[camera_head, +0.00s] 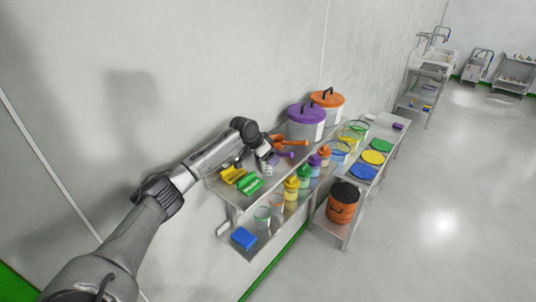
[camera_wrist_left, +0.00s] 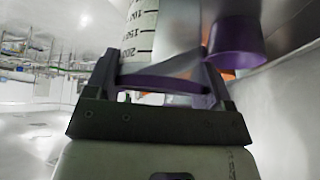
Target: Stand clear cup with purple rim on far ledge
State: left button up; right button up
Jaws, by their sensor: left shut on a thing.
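The clear cup with the purple rim shows in the left wrist view, where its purple rim (camera_wrist_left: 165,84) lies between my left gripper's (camera_wrist_left: 160,78) fingers. A pale wall with black graduation marks (camera_wrist_left: 140,35) extends beyond the rim. My left gripper is shut on this cup. In the head view my left gripper (camera_head: 268,164) is over the upper wall ledge (camera_head: 222,188), near the brushes and scoops; the cup is small and mostly hidden there. My right gripper is not in view.
A yellow brush (camera_head: 232,175), a green brush (camera_head: 250,185), an orange scoop (camera_head: 292,141) and a purple-lidded pot (camera_head: 306,114) crowd the upper ledge. Several bottles, other clear cups (camera_head: 262,214) and a blue block (camera_head: 243,238) stand lower. A bench (camera_head: 389,156) with coloured lids is at right.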

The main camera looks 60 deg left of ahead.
pick_arm(q)
jog(key=o, duration=0.9)
jog(key=b+v, duration=0.1)
jog(key=v, duration=0.4)
jog(key=shift+s+r+b, duration=0.25)
jog(key=shift+r+b, duration=0.05)
jog(key=shift+b, duration=0.1)
jog(key=shift+v, duration=0.9)
